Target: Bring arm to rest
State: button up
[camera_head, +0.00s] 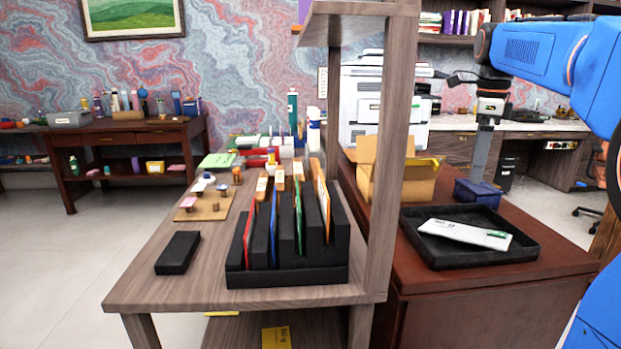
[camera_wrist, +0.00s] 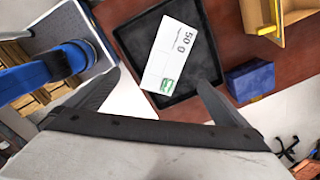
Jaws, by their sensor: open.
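My arm reaches in from the right edge in the head view, with blue links (camera_head: 535,50). In the wrist view my gripper (camera_wrist: 157,82) has its two dark fingers spread wide apart, with nothing held between them. Beyond the fingers, a black tray (camera_wrist: 124,40) lies on the red-brown desk (camera_wrist: 225,30). A white card with printed figures and a green mark (camera_wrist: 170,48) lies in the tray. In the head view the same tray (camera_head: 440,257) and card (camera_head: 455,232) sit on the desk's near part, the card lying flat at a slant.
A blue box (camera_head: 477,193) and an open cardboard box (camera_head: 398,180) stand behind the tray. A wooden shelf post (camera_head: 385,130) rises left of the desk. Left of it, a wooden table (camera_head: 140,285) bears a black slotted rack (camera_head: 285,280) and a black block (camera_head: 178,252).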

jog(key=s+a+f+n+t, duration=0.1)
jog(key=s+a+f+n, duration=0.3)
jog(key=s+f+n, duration=0.4)
jog(key=s+a+f+n+t, duration=0.2)
jog(key=s+a+f+n, duration=0.3)
jog(key=s+f+n, duration=0.3)
jog(key=s+a+f+n+t, duration=0.1)
jog(key=s+a+f+n, duration=0.3)
jog(key=s+f+n, duration=0.4)
jog(key=s+f, duration=0.2)
jog(key=s, duration=0.1)
jog(key=shift+s+a+f+n, duration=0.25)
jog(key=shift+s+f+n, duration=0.05)
jog(key=shift+s, duration=0.05)
